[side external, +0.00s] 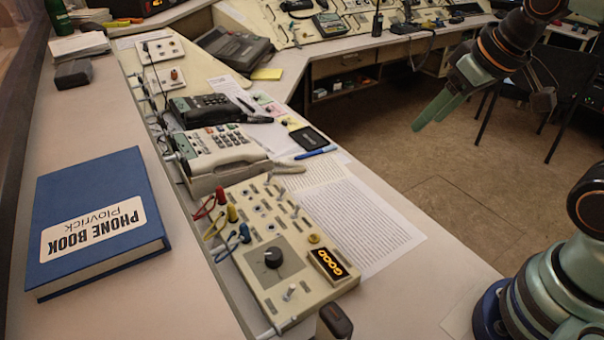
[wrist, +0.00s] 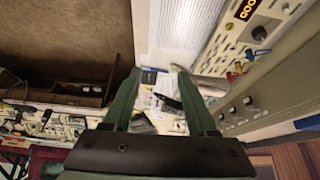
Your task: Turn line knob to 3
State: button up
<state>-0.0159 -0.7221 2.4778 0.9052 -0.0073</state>
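The knob also shows at the upper right of the wrist view (wrist: 259,33). My gripper (side external: 428,120) is high at the upper right of the side view, well away from the knob. In the wrist view its two green fingers (wrist: 163,95) stand apart with nothing held between them.
Red, yellow and blue plugs (side external: 233,214) with cables and several metal toggles stand near the knob. A desk telephone (side external: 222,155) is behind the panel. A blue phone book (side external: 98,220) lies at left. Printed paper (side external: 362,225) lies flat to the panel's right.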

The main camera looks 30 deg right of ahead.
jog(key=shift+o, duration=0.2)
jog(key=w+a+n+g, duration=0.2)
jog(key=w+a+n, duration=0.1)
jog(key=a, duration=0.4)
jog(key=shift+w+a+n+y, duration=0.2)
jog(key=shift+w+n+y, duration=0.15)
jog(key=shift+w, duration=0.4)
jog(key=n+g, duration=0.4)
jog(key=n, duration=0.3)
send_over(273, 252)
notch_tip(273, 252, down, 9)
jog(key=shift+h, duration=0.45)
notch_tip(273, 252, down, 12)
jog(key=shift+f, duration=0.1)
jog(key=shift+c, duration=0.3)
grip_shut()
